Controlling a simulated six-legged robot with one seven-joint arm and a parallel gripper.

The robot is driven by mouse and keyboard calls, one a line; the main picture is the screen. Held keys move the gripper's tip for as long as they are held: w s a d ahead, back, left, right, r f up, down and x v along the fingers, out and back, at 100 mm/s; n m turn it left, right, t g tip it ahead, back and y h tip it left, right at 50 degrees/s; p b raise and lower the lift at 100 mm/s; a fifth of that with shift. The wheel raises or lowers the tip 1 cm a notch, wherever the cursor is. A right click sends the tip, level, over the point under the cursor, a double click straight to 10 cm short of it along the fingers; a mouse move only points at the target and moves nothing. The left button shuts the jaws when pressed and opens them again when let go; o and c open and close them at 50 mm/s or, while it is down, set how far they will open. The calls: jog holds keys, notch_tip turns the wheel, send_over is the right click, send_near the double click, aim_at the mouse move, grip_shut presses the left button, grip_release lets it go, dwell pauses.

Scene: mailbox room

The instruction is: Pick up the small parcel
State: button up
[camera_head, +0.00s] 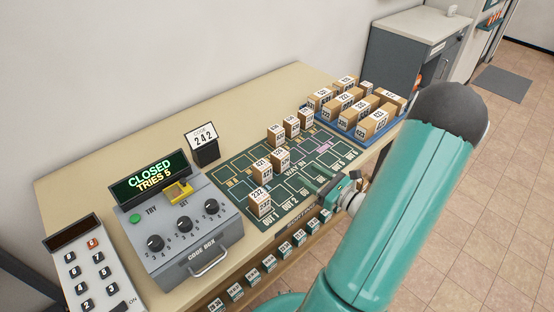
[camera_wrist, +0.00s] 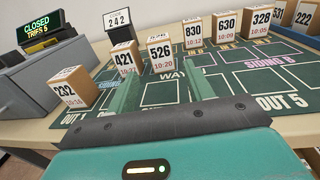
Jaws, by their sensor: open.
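Several small tan parcels with white number labels stand upright on the green marked mat (camera_head: 225,182). Parcel 232 (camera_head: 260,205) is nearest the code box; it also shows at left in the wrist view (camera_wrist: 72,92). Parcels 421 (camera_wrist: 126,60) and 526 (camera_wrist: 161,53) stand side by side in the middle. Parcels 830 (camera_wrist: 194,31), 630 (camera_wrist: 226,29) and 328 (camera_wrist: 259,25) form a row behind. My gripper (camera_wrist: 163,95) is open and empty, low at the mat's front. Parcel 526 lies beyond the gap between its fingers, apart from them. Which parcel the task means cannot be told.
A grey code box (camera_head: 195,235) reads CLOSED, TRIES 5. A keypad (camera_head: 90,270) is at left, and a sign reading 242 (camera_head: 203,143) stands behind. A blue tray (camera_head: 343,130) of parcels is at the far end. More labelled parcels (camera_head: 252,276) line a shelf below the front edge.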

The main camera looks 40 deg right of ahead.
aim_at(285, 160)
jog(key=w, duration=0.4)
jog(key=w+a, duration=0.1)
jog(key=w, duration=0.7)
jog(key=shift+w+a, duration=0.2)
jog(key=shift+a, duration=0.1)
jog(key=c, duration=0.8)
